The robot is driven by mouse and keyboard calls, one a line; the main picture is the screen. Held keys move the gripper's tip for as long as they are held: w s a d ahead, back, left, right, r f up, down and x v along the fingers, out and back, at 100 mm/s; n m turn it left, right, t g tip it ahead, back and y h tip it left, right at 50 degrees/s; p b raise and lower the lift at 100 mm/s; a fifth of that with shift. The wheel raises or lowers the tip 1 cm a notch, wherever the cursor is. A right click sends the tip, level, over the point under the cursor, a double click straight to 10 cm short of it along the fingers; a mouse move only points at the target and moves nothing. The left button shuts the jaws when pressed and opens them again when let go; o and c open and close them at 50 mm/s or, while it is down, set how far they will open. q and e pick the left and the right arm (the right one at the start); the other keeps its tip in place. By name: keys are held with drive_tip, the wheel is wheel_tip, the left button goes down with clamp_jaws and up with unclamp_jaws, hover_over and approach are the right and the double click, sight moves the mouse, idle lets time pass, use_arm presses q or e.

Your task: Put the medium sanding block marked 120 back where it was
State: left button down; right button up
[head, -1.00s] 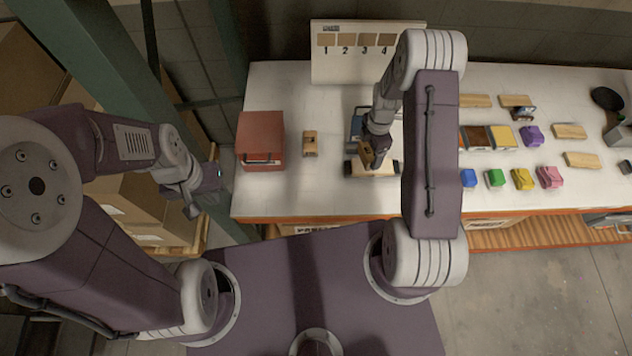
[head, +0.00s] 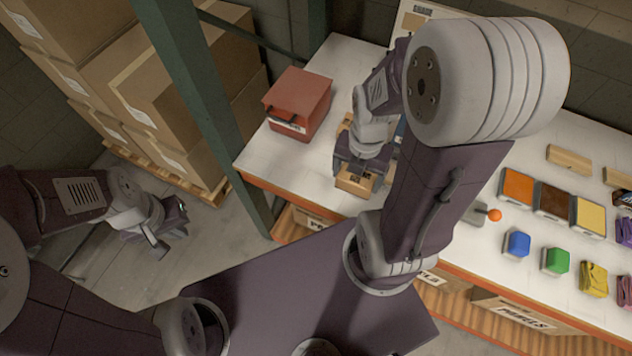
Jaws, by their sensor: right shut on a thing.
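My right gripper (head: 358,174) points down over the left end of the workbench, just right of the red box. It is shut on a wooden-coloured block (head: 355,184) with dark markings on it; I cannot read a number. I cannot tell whether the block touches the bench. Another light wooden piece (head: 345,124) shows partly behind the gripper, mostly hidden. My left gripper (head: 172,228) is open and empty, out over the floor left of the bench.
The red box (head: 298,103) stands close left of my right gripper. A green post (head: 205,115) and stacked cartons (head: 165,100) stand left.

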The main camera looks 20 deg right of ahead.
drive_tip(key=shift+w+d+f+b, duration=0.1)
drive_tip(key=shift+w+f+b, duration=0.15)
drive_tip(key=shift+f, duration=0.25)
drive_tip(key=shift+w, duration=0.35)
drive_tip(key=w+p, duration=0.1)
drive_tip(key=p, duration=0.2)
drive_tip(key=shift+w+a, duration=0.1)
drive_tip(key=shift+a, duration=0.1)
drive_tip(key=w+f, duration=0.2)
drive_tip(key=w, duration=0.1)
drive_tip(key=w+a+f, duration=0.1)
drive_tip(key=w+f, duration=0.1)
drive_tip(key=w, duration=0.1)
drive_tip(key=w+f+p, duration=0.1)
drive_tip(key=w+f, duration=0.2)
drive_tip(key=w, duration=0.1)
drive_tip(key=shift+w+a, duration=0.1)
drive_tip(key=shift+a, duration=0.15)
drive_tip(key=shift+f, duration=0.1)
drive_tip(key=f, duration=0.3)
drive_tip(key=shift+s+f+p, duration=0.2)
drive_tip(key=shift+f+p, duration=0.05)
drive_tip(key=shift+p, duration=0.1)
drive_tip(key=shift+w+f, duration=0.2)
drive_tip(key=shift+f, duration=0.05)
use_arm(q)
drive_tip(key=r, duration=0.2)
drive_tip(key=shift+w+r, duration=0.4)
